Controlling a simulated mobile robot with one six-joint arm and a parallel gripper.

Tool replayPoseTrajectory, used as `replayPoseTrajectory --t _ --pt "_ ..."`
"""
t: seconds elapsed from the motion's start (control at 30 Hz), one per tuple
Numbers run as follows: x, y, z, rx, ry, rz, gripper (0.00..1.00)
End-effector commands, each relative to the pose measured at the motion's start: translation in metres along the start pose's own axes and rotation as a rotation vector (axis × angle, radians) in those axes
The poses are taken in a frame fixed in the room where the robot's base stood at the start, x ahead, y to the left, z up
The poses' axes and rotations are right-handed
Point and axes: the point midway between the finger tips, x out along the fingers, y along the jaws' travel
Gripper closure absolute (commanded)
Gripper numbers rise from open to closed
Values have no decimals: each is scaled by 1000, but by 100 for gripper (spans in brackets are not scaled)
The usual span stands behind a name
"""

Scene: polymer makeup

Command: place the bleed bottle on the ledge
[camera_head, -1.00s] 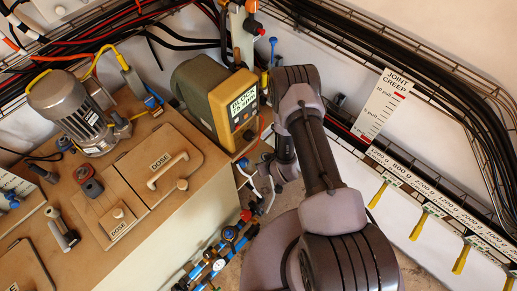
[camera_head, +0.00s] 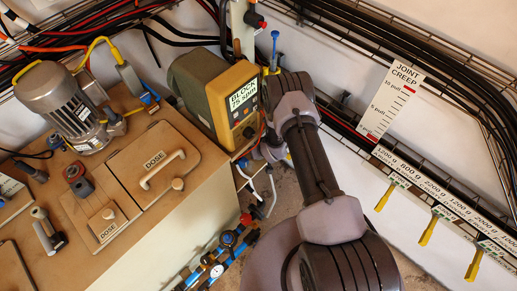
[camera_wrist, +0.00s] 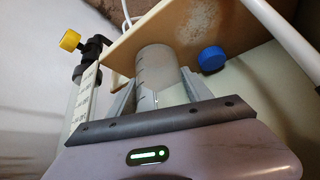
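In the wrist view a grey cylinder with dark graduation marks, which I take for the bleed bottle (camera_wrist: 156,72), stands between the two fingers of my gripper (camera_wrist: 160,90). The fingers lie close against both its sides and look shut on it. A tan board (camera_wrist: 205,28) with a pale edge lies behind the bottle; I cannot tell whether it is the ledge or whether the bottle touches it. A blue round cap (camera_wrist: 212,59) is right of the bottle, apart from it. In the head view my arm hides the gripper and bottle.
A yellow display unit (camera_head: 238,100) stands just left of my arm. White and blue pipes (camera_head: 225,248) run below it beside the wooden cabinet (camera_head: 190,215). A wall rail with labels and yellow tags (camera_head: 428,230) is on the right. A yellow knob (camera_wrist: 70,40) is left of the bottle.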

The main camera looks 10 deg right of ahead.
Motion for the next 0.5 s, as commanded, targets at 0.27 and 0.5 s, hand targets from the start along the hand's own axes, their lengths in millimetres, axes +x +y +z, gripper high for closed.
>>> replayPoseTrajectory --t 0.27,0.5 --pt "0 0 0 0 0 0 22" --pt "-14 0 -4 0 0 0 22"
